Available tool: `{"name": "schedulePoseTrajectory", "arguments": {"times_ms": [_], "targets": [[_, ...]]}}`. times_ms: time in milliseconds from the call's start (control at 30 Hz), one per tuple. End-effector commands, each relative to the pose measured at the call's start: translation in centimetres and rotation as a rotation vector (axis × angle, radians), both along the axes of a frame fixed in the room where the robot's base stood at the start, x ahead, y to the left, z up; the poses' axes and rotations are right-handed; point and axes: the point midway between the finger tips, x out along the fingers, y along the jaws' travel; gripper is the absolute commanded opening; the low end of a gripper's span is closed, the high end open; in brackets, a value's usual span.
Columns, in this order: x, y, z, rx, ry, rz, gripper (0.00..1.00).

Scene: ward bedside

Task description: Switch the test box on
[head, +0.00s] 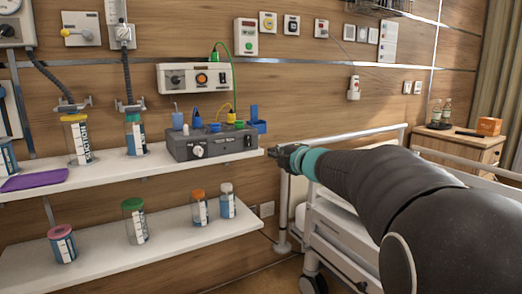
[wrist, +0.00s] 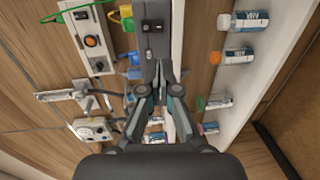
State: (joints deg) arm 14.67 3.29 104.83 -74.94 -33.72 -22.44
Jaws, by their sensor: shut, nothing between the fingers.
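The test box, which I take to be the grey box (head: 212,143) with a round knob and small dark switches, sits on the upper white shelf at its right end. Colored plugs stand on its top. In the wrist view the grey box (wrist: 152,42) is at the top middle, with its small switches (wrist: 152,28) facing the camera. My gripper (head: 273,152) is just right of the box and the shelf end in the head view. In the wrist view my gripper (wrist: 160,70) is shut and empty, its tips overlapping the box's lower part. Whether they touch it is unclear.
The upper shelf (head: 110,168) also holds capped jars and a purple tray (head: 34,179). Several jars stand on the lower shelf (head: 150,242). A white wall unit (head: 195,77) hangs above the box, with a green cable (head: 217,48). A bed (head: 340,222) stands at right.

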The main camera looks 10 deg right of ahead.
Motion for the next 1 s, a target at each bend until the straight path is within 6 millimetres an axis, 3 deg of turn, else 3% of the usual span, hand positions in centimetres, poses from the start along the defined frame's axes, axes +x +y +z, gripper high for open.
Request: {"name": "schedulePoseTrajectory", "arguments": {"times_ms": [633,1000], "targets": [[10.3,3.4,-1.4,0.000,0.002,0.001,0.00],[12.7,4.1,-1.7,0.001,0.001,-0.001,0.00]]}}
